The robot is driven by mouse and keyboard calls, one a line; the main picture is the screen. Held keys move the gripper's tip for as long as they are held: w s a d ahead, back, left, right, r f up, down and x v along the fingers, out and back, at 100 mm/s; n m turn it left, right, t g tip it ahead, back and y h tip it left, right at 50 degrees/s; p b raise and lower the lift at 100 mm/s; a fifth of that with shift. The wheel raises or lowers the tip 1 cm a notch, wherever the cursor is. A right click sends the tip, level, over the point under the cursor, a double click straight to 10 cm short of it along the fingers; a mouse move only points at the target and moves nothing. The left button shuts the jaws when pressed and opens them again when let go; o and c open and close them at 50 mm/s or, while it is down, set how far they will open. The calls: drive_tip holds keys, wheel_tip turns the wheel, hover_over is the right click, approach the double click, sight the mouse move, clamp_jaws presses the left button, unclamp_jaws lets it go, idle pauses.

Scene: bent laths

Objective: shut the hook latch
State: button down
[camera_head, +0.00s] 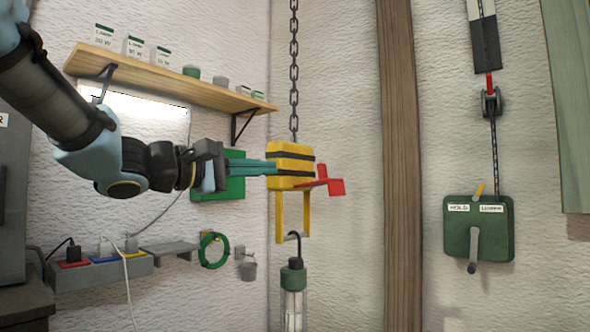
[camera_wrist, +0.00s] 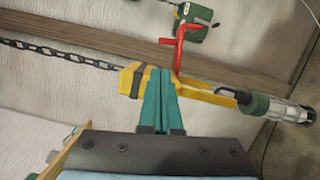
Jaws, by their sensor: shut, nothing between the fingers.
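A yellow hook block (camera_head: 291,150) with dark bands hangs on a chain. A red latch lever (camera_head: 335,187) sticks out from its right side, and a yellow open frame (camera_head: 280,220) hangs below it. In the wrist view the red lever (camera_wrist: 180,48) stands up from the yellow block (camera_wrist: 132,80), beyond my fingertips. My gripper (camera_head: 273,168) is shut and empty, its teal fingers pointing right at the block's left side. In the wrist view its fingertips (camera_wrist: 160,72) overlap the block; I cannot tell whether they touch it. A caged lamp (camera_head: 293,290) hangs by its hook from the frame.
The chain (camera_head: 294,70) runs straight up from the block. A wooden shelf (camera_head: 170,82) with small boxes is above my arm. A wooden post (camera_head: 400,180) stands to the right, and a green winch box (camera_head: 478,228) is on the wall beyond it. The space right of the lever is clear.

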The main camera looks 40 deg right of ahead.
sight(318, 182)
drive_tip(key=d+p, duration=0.2)
drive_tip(key=d, duration=0.3)
drive_tip(key=d+p, duration=0.1)
drive_tip(key=d, duration=0.4)
drive_tip(key=shift+r+p, duration=0.2)
drive_tip(key=shift+p, duration=0.15)
drive_tip(key=shift+f+b, duration=0.2)
drive_tip(key=shift+b, duration=0.4)
drive_tip(key=shift+s+m+b, duration=0.1)
drive_tip(key=shift+m+b, duration=0.2)
drive_tip(key=shift+b, duration=0.05)
